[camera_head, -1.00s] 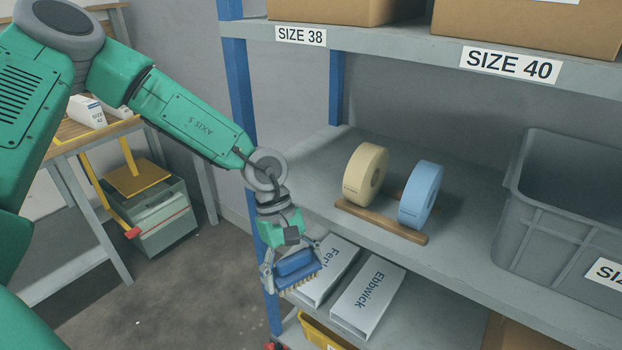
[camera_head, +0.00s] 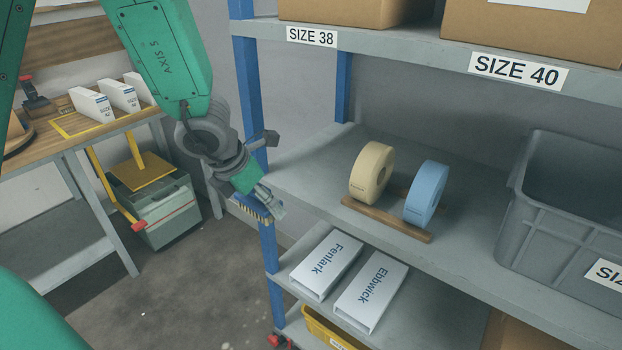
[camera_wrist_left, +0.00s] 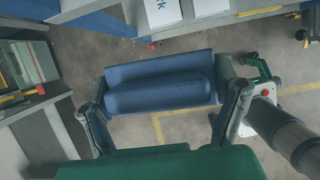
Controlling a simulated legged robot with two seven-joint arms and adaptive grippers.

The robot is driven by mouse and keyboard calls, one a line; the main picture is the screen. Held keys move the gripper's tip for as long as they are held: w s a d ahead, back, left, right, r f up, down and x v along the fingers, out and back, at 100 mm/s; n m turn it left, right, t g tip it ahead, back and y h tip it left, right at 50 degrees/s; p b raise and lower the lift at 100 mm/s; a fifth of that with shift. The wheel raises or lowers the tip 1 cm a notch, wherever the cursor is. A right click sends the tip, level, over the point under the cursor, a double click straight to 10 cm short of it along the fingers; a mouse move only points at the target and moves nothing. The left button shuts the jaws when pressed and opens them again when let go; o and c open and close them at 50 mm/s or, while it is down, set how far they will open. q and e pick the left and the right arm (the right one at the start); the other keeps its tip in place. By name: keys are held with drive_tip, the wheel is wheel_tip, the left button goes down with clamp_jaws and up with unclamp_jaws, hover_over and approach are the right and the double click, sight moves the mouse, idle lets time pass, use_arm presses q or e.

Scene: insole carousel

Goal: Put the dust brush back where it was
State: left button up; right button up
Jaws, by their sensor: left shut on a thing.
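The dust brush is held in my left gripper (camera_head: 262,202), beside the blue post at the shelf's left end. In the head view the brush (camera_head: 250,208) is partly hidden by the gripper, and its pale bristles face down. In the left wrist view the brush's blue body (camera_wrist_left: 160,85) lies across between the two fingers of my left gripper (camera_wrist_left: 165,95), which are shut on it. The brush is in the air over the floor. My right gripper is in neither view.
The blue post (camera_head: 268,250) stands close by the left gripper. Two white boxes, Fenlark (camera_head: 326,266) and Ebbwick (camera_head: 371,298), lie on the lower shelf. Tape rolls on a wooden holder (camera_head: 385,219) and a grey bin (camera_head: 560,225) occupy the middle shelf. A workbench (camera_head: 75,145) stands left.

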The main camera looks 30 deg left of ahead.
use_arm(q)
drive_tip(key=shift+w+a+r, duration=0.2)
drive_tip(key=shift+a, duration=0.15)
drive_tip(key=w+p, duration=0.3)
drive_tip(key=w, duration=0.3)
drive_tip(key=p, duration=0.4)
hover_over(313, 177)
drive_tip(key=s, duration=0.2)
drive_tip(key=shift+w+a+n, duration=0.1)
drive_tip(key=shift+w+n, duration=0.1)
drive_tip(key=shift+n, duration=0.1)
drive_tip(key=shift+w+a, duration=0.1)
drive_tip(key=shift+w, duration=0.15)
drive_tip(key=shift+a+f, duration=0.1)
drive_tip(key=shift+f, duration=0.2)
wheel_tip(313, 177, down, 3)
drive_tip(key=shift+r, duration=0.1)
drive_tip(key=shift+d, duration=0.35)
drive_tip(key=o, duration=1.5)
drive_tip(key=shift+c, duration=0.2)
